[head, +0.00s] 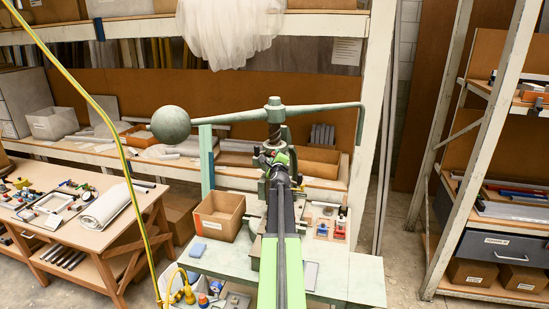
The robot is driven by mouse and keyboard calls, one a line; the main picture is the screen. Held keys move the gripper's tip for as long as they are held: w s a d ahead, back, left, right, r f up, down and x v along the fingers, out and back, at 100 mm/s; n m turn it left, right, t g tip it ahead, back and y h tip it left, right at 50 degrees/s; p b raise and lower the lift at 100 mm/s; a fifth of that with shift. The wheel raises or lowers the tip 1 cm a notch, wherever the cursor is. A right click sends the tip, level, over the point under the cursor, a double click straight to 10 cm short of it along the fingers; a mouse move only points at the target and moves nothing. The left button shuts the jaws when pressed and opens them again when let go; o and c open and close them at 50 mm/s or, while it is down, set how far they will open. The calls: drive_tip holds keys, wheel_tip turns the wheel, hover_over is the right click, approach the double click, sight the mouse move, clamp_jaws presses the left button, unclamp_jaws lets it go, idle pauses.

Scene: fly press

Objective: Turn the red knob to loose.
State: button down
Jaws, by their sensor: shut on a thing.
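The green fly press (273,113) stands on the pale bench, with a ball weight (170,124) at the left end of its long arm and a bent handle at the right. My gripper (277,157) is at the press head, just below the screw, and is shut on a small part there. My own gripper and arm cover most of that part. I cannot clearly make out the red knob or its setting from this view.
An open cardboard box (219,215) and a blue block (198,250) stand left of my arm. A yellow hose (115,130) hangs at the left. A cluttered wooden table (90,215) stands farther left.

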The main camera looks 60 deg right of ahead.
drive_tip(key=shift+r+n+g, duration=0.15)
drive_tip(key=shift+n+g, duration=0.35)
drive_tip(key=shift+n, duration=2.8)
drive_tip(key=c, duration=1.1)
unclamp_jaws()
drive_tip(key=shift+d, duration=0.1)
drive_tip(key=p+v, duration=0.2)
drive_tip(key=v, duration=1.5)
drive_tip(key=shift+a+f, duration=0.25)
drive_tip(key=shift+a, duration=0.1)
